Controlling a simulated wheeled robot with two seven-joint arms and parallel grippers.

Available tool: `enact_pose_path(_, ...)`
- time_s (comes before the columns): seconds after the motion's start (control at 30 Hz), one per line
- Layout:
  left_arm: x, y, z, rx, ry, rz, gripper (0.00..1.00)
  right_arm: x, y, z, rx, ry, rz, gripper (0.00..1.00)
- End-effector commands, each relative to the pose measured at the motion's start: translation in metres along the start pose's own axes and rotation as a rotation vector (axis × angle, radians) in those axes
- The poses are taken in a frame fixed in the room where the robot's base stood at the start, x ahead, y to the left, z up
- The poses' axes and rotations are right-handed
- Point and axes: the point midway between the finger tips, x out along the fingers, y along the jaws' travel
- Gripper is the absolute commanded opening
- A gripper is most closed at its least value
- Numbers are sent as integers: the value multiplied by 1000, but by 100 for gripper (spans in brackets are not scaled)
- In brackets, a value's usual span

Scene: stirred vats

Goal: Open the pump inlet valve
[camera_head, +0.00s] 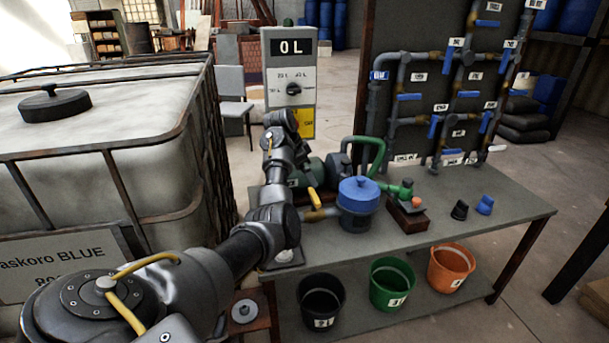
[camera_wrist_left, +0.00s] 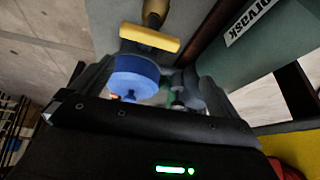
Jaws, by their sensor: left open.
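The pump inlet valve shows as a yellow lever handle (camera_head: 314,199) on a brass body left of the blue-lidded strainer (camera_head: 358,200) on the bench. In the left wrist view the yellow handle (camera_wrist_left: 150,38) lies crosswise to the brass pipe (camera_wrist_left: 156,12). The blue lid (camera_wrist_left: 134,75) shows between my fingers there. My left gripper (camera_wrist_left: 140,85) is open, with the handle beyond its fingertips and apparently apart from them. In the head view my left arm rises above the bench left of the valve; its fingers are hard to make out.
A green pump (camera_head: 312,172) and green hose (camera_head: 372,145) stand close to the valve. A grey control post (camera_head: 290,62) reads "0L". A caged tank (camera_head: 100,185) is at left. A pipe panel (camera_head: 430,100) with blue handles stands behind. Buckets sit below the bench (camera_head: 455,215).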

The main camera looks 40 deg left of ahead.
Motion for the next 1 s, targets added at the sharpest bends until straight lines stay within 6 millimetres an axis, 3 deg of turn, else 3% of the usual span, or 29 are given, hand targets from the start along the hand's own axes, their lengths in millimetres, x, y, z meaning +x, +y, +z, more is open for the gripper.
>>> enact_pose_path(0.03, -8, 5, 0, 31, -10, 32, 100, -16, -14, 15, 18, -18, -11, 36)
enact_pose_path(0.13, -7, 11, 6, 77, -22, 68, 100, -22, -31, 35, 40, -41, -23, 36)
enact_pose_path(0.43, 4, 14, 10, 96, -28, 83, 100, -23, -38, 41, 51, -49, -27, 36)
enact_pose_path(1.0, 93, 20, 13, 94, -27, 80, 100, -28, -42, 40, 54, -47, -34, 36)
